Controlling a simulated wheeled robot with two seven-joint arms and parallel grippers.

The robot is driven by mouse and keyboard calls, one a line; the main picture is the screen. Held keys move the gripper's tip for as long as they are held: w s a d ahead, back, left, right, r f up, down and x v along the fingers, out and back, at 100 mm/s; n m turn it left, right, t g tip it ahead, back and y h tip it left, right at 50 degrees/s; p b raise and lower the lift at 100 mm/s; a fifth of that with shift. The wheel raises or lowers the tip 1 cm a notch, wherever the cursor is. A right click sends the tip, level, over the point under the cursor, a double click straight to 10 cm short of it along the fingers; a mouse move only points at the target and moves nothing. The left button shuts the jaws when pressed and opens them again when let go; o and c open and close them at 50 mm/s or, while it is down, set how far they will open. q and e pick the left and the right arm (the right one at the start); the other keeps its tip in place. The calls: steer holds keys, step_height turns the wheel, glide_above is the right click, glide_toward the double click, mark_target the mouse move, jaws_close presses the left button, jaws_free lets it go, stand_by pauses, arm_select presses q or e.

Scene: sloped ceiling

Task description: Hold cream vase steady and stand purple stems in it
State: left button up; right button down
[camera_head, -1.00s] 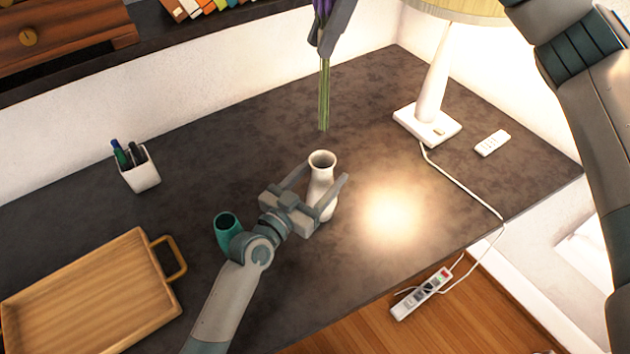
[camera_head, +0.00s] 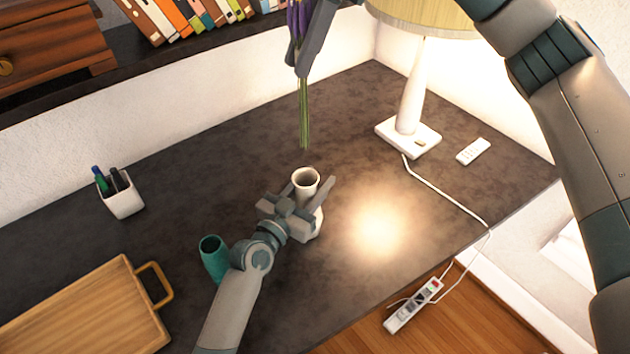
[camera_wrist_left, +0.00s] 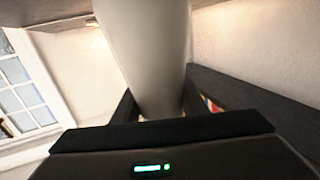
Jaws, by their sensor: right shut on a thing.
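The cream vase (camera_head: 305,185) stands upright on the dark desk, its round mouth facing up. My left gripper (camera_head: 306,192) has its fingers on either side of the vase. The left wrist view shows the vase (camera_wrist_left: 150,50) between both fingers, but whether they press on it is unclear. My right gripper (camera_head: 303,62) is shut on the purple stems (camera_head: 304,118), near the top of the picture. The stems hang nearly vertical, green ends down, with the tips appearing just above the vase mouth. The purple heads are partly cut off by the top edge.
A teal cup (camera_head: 213,260) stands close beside my left arm. A wooden tray (camera_head: 90,310) lies at lower left, and a white pen holder (camera_head: 122,197) behind it. A lamp (camera_head: 410,105), its cord and a remote (camera_head: 473,151) are at right.

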glide_above(305, 147)
steer(key=w, duration=0.1)
steer(key=shift+f, duration=6.5)
steer(key=c, duration=1.5)
jaws_free()
steer(key=shift+o, duration=0.2)
steer(key=v, duration=1.2)
